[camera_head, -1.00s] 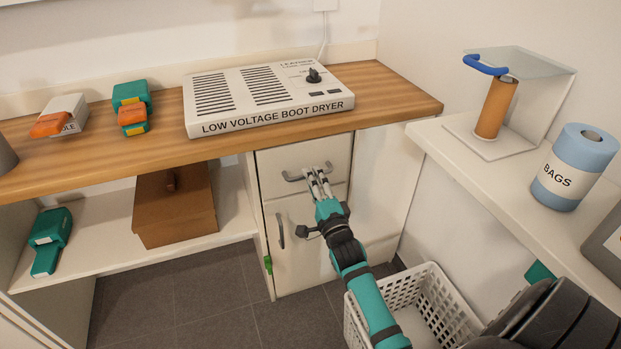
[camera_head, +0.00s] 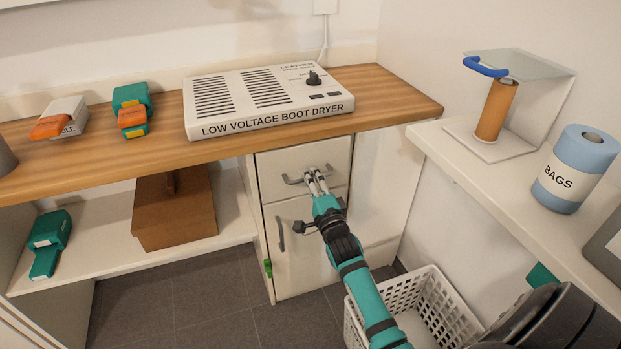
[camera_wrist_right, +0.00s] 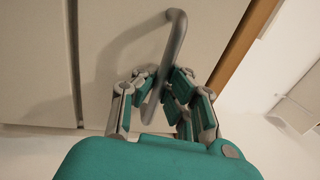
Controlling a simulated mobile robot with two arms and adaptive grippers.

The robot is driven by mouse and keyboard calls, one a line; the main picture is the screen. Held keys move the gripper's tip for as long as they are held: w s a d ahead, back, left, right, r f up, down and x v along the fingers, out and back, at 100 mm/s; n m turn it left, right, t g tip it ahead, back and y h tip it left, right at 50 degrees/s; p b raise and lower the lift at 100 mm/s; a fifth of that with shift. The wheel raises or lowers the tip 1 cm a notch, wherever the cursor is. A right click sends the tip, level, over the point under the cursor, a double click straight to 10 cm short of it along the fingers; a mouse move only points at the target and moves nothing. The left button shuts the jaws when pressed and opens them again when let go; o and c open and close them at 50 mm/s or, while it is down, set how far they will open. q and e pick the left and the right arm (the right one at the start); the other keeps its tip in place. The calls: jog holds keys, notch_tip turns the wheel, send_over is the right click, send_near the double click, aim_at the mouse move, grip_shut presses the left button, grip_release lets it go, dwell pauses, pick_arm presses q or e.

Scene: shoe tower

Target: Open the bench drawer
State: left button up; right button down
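The bench drawer (camera_head: 275,164) is the upper white front of the cabinet under the bench. It looks flush with the cabinet. Its grey bar handle (camera_head: 291,181) also shows in the right wrist view (camera_wrist_right: 177,35), running down between the fingers. My right gripper (camera_head: 316,178) is at the right part of this handle, with its fingers on both sides of the bar. In the right wrist view the finger pads (camera_wrist_right: 157,88) look closed against the bar. The fingers and hand hide part of the handle. My left gripper is not in view.
A lower door (camera_head: 297,255) with a vertical handle is below the drawer. A white basket (camera_head: 425,290) stands on the floor at right, close to my right arm. A boot dryer (camera_head: 270,97) sits on the wooden bench top (camera_head: 165,150). Floor in front of the cabinet is open.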

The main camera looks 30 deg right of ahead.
dwell(0.3)
pick_arm(q)
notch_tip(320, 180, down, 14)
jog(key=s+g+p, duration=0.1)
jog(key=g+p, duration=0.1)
jog(key=p, duration=0.6)
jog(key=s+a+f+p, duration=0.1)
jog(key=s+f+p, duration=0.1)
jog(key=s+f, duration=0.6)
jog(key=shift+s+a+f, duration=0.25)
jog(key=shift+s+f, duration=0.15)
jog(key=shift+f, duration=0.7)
pick_arm(e)
jog(key=r+v, duration=0.2)
jog(key=v, duration=0.8)
jog(key=r+v, duration=0.2)
jog(key=v, duration=0.9)
jog(key=shift+s, duration=0.45)
jog(key=shift+f, duration=0.1)
jog(key=c, duration=1.4)
grip_release()
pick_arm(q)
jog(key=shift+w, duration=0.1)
